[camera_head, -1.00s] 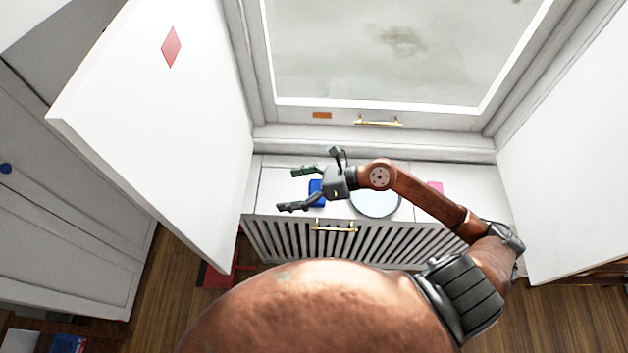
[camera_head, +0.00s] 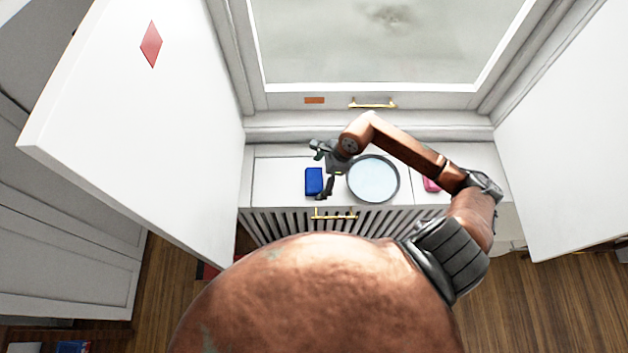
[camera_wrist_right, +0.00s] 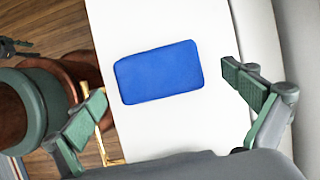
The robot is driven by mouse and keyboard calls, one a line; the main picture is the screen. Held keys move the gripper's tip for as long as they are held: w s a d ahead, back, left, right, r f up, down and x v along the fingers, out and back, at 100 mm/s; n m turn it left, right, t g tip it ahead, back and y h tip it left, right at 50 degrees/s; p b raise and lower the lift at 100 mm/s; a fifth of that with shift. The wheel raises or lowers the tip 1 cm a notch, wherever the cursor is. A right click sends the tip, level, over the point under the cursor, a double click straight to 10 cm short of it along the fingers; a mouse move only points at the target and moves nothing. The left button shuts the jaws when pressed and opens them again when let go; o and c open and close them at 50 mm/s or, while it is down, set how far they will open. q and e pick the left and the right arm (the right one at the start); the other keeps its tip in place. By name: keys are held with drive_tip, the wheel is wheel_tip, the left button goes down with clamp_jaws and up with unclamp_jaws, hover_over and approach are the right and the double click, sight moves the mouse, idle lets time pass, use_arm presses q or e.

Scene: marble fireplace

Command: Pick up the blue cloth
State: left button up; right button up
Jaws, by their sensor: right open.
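The blue cloth (camera_head: 314,181) is a small, folded-looking blue rectangle lying flat on the white cabinet top, left of a round plate. In the right wrist view the cloth (camera_wrist_right: 158,72) lies ahead of the fingers, between their lines, with white surface showing around it. My right gripper (camera_head: 320,168) is open and empty, just above and beside the cloth in the head view. Its two green-padded fingers (camera_wrist_right: 165,105) are spread wide in the wrist view and do not visibly touch the cloth.
A round, dark-rimmed plate (camera_head: 374,178) lies right of the cloth. A pink object (camera_head: 431,185) is partly behind my right arm. Open white doors stand at left (camera_head: 130,120) and right (camera_head: 570,130). A gold handle (camera_head: 334,215) is on the cabinet's slatted front.

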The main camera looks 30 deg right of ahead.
drive_tip(key=shift+w+a+f, duration=0.1)
drive_tip(key=shift+a+f, duration=0.15)
drive_tip(key=shift+f, duration=0.25)
drive_tip(key=shift+c, duration=0.7)
drive_tip(key=c, duration=1)
drive_tip(key=shift+r, duration=0.15)
drive_tip(key=shift+c, duration=0.2)
drive_tip(key=shift+r, duration=0.55)
drive_tip(key=a+r, duration=0.1)
drive_tip(key=r, duration=0.1)
drive_tip(key=s+a+r, duration=0.1)
drive_tip(key=r, duration=0.1)
drive_tip(key=a+r, duration=0.2)
drive_tip(key=r, duration=0.1)
drive_tip(key=shift+s+r+p, duration=0.1)
drive_tip(key=shift+s+p, duration=0.25)
drive_tip(key=shift+p, duration=0.05)
drive_tip(key=s+a+r, duration=0.4)
drive_tip(key=a, duration=0.4)
drive_tip(key=shift+s+a+r, duration=0.2)
drive_tip(key=shift+a+r, duration=0.05)
drive_tip(key=shift+a, duration=0.05)
